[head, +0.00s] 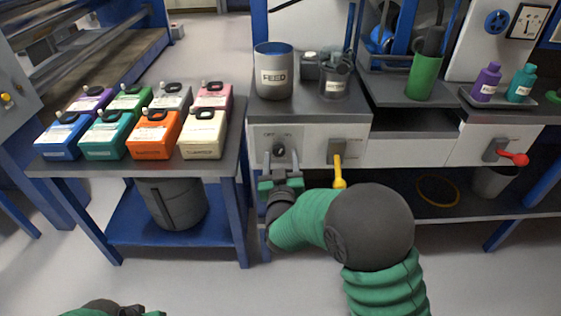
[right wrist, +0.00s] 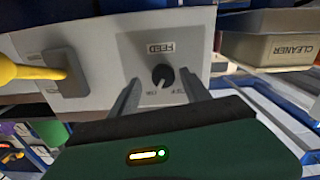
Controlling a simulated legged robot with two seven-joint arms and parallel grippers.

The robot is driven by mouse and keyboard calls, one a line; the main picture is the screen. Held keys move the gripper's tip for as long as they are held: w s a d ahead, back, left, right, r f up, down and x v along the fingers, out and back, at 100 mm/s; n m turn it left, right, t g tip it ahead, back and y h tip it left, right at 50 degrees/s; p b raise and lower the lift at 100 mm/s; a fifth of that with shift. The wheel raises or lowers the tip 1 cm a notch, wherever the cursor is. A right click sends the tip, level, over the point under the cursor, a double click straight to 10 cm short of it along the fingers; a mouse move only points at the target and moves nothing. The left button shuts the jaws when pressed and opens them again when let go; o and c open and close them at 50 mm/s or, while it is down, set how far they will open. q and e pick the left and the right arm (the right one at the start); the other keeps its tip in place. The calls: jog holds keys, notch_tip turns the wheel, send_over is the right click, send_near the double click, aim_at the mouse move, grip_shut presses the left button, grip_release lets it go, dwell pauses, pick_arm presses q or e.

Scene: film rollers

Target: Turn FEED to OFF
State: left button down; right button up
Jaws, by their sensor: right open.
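The FEED knob (head: 280,150) is a round black dial on the white cabinet front under the counter. In the right wrist view the dial (right wrist: 163,76) sits below an upside-down FEED label (right wrist: 147,49). Its pale mark points down and left, seemingly at the left of two small labels, which looks like ON. My right gripper (head: 281,164) is open in front of the panel. Its fingers (right wrist: 164,98) stand on either side of the dial, with gaps to it. Only dark and green tops of my left arm's end (head: 108,309) show; its fingers are hidden.
A yellow lever (head: 338,172) is just right of the knob, and a red lever (head: 516,158) farther right. A grey FEED canister (head: 273,80) stands on the counter above. A small table (head: 108,168) with several coloured boxes is left. A CLEANER bin (right wrist: 270,48) is at right in the wrist view.

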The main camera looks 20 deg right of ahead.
jog(key=shift+w, duration=0.45)
jog(key=shift+w+a+r, duration=0.1)
jog(key=shift+a, duration=0.25)
jog(key=shift+d, duration=0.2)
jog(key=c, duration=0.6)
pick_arm(q)
jog(key=shift+a+f, duration=0.2)
jog(key=shift+a, duration=0.05)
pick_arm(e)
grip_shut()
